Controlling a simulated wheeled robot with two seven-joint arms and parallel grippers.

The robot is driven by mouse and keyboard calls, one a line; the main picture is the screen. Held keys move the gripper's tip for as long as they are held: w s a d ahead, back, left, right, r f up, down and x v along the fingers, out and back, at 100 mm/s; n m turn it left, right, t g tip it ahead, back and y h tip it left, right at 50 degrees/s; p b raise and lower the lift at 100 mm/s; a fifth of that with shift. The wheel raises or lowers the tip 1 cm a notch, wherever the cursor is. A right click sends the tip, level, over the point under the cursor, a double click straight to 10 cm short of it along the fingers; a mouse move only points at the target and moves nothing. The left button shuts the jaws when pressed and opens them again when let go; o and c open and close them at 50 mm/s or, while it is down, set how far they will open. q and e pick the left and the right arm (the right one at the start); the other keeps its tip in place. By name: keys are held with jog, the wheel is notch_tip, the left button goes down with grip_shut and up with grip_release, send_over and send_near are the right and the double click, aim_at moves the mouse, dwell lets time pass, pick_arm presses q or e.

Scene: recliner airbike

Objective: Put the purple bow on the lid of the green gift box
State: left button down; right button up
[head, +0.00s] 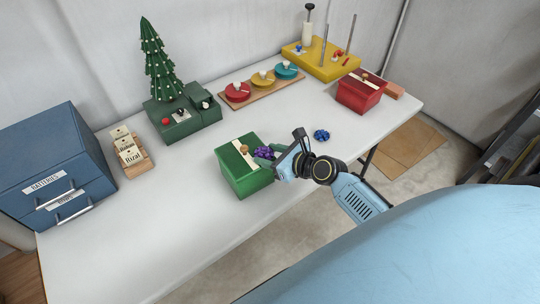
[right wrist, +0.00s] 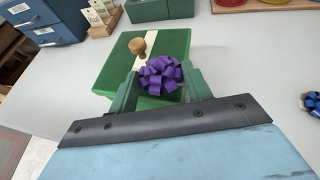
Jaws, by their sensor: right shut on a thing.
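The green gift box (head: 246,176) stands on the white table near its front edge. Its green lid (head: 235,156) has a cream ribbon stripe and a wooden knob. My right gripper (head: 272,152) is at the box's right side, shut on the purple bow (head: 263,153). In the right wrist view, the purple bow (right wrist: 161,76) sits between the two green fingers, in front of the wooden knob (right wrist: 138,46). The bow overlaps the near part of the lid in that view; I cannot tell whether it touches the lid. My left gripper is not in view.
A blue bow (head: 321,135) lies on the table right of my gripper. A red gift box (head: 360,91) stands at the back right. A green base with a small tree (head: 162,65), a tray of colored dishes (head: 262,84) and a blue drawer cabinet (head: 52,160) stand behind and left.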

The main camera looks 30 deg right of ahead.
jog(key=shift+f, duration=0.15)
jog(key=o, duration=0.9)
jog(key=shift+o, duration=0.2)
